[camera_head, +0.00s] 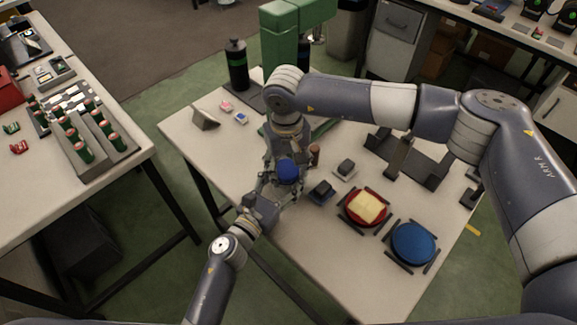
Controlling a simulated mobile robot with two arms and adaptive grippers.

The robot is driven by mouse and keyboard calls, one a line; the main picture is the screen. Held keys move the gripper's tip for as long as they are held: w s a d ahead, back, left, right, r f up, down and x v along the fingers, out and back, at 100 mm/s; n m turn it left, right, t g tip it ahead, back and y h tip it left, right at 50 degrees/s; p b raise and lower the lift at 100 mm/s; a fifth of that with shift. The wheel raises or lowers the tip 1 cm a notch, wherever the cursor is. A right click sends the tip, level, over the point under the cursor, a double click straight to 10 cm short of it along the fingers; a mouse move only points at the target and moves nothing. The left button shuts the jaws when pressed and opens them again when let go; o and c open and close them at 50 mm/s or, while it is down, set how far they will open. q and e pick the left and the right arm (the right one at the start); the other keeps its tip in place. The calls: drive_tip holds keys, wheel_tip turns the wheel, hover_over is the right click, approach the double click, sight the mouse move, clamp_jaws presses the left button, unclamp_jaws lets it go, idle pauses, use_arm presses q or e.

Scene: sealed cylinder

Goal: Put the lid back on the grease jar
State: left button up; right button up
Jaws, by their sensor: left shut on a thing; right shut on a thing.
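A small round blue lid (288,170) shows between my two grippers over the near left part of the table. My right gripper (287,158) reaches down from the far side and is shut with its fingers around the blue lid. My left gripper (277,188) comes in from the near left and is shut at the near side of the same spot, just below the lid. The grease jar's body is hidden by the lid and the fingers. I cannot tell whether the lid touches the jar.
The white table (330,260) also bears a red dish with a yellow sponge (365,207), a blue disc (413,243), small dark blocks (322,190), a brown-topped cylinder (314,153) and black holders (410,160). A dark bottle (236,65) and green machine (280,40) stand behind.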

drive_tip(key=shift+s+f, duration=0.15)
drive_tip(key=shift+f, duration=0.3)
drive_tip(key=shift+a+r, duration=0.1)
drive_tip(key=shift+r, duration=0.3)
drive_tip(key=shift+c, duration=0.2)
drive_tip(key=shift+r, duration=0.5)
drive_tip(key=shift+o, duration=0.2)
drive_tip(key=shift+d+f, duration=0.25)
drive_tip(key=shift+f, duration=0.7)
idle(0.4)
drive_tip(key=o, duration=0.5)
drive_tip(key=shift+a, duration=0.1)
idle(0.4)
